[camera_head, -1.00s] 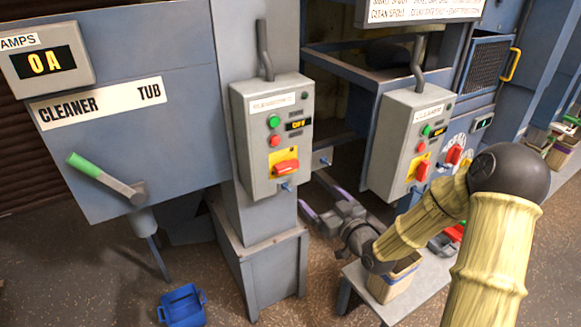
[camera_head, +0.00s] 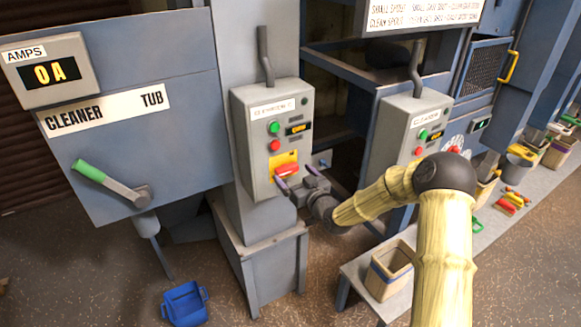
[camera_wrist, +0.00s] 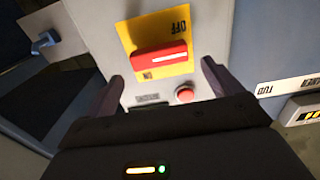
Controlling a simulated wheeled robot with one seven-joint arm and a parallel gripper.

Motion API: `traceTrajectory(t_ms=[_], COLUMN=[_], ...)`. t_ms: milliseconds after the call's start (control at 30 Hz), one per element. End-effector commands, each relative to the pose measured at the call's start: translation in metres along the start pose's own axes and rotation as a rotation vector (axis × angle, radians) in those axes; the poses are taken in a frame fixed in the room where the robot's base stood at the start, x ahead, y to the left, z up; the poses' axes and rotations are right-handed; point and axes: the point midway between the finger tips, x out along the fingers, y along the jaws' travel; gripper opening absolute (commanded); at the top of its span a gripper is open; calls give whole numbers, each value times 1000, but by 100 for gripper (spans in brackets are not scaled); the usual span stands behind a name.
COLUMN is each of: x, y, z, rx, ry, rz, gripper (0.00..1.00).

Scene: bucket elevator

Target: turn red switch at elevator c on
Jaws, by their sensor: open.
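The red switch (camera_head: 287,171) sits on a yellow plate low on the grey control box (camera_head: 245,136) at the centre, whose label reads roughly "ELEVATOR C". In the wrist view the red switch (camera_wrist: 159,55) lies across the yellow plate, with "OFF" printed on the plate near one edge. My gripper (camera_head: 297,178) is at the lower part of this box, just in front of the switch. In the wrist view its fingers (camera_wrist: 160,78) are spread to either side of the switch, empty. Whether they touch the box cannot be told.
A similar box (camera_head: 405,130) hangs to the right, behind my arm. The cleaner tub panel (camera_head: 190,120) with a green-handled lever (camera_head: 95,173) is at left. A bin (camera_head: 392,272) stands on a low bench, and a blue bucket (camera_head: 184,304) is on the floor.

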Motion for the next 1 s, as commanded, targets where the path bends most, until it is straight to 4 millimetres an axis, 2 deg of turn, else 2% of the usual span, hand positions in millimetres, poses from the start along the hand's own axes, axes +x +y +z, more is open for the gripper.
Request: traceTrajectory(t_ms=[100, 233, 600, 667, 833, 1000], x=[18, 31, 36, 36, 36, 35], y=[0, 0, 0, 0, 0, 2], z=[-2, -1, 0, 0, 0, 0], rx=[1, 1, 0, 0, 0, 2], ry=[1, 1, 0, 0, 0, 0], rz=[-1, 0, 0, 0, 0, 2], gripper=[91, 91, 91, 81, 48, 46])
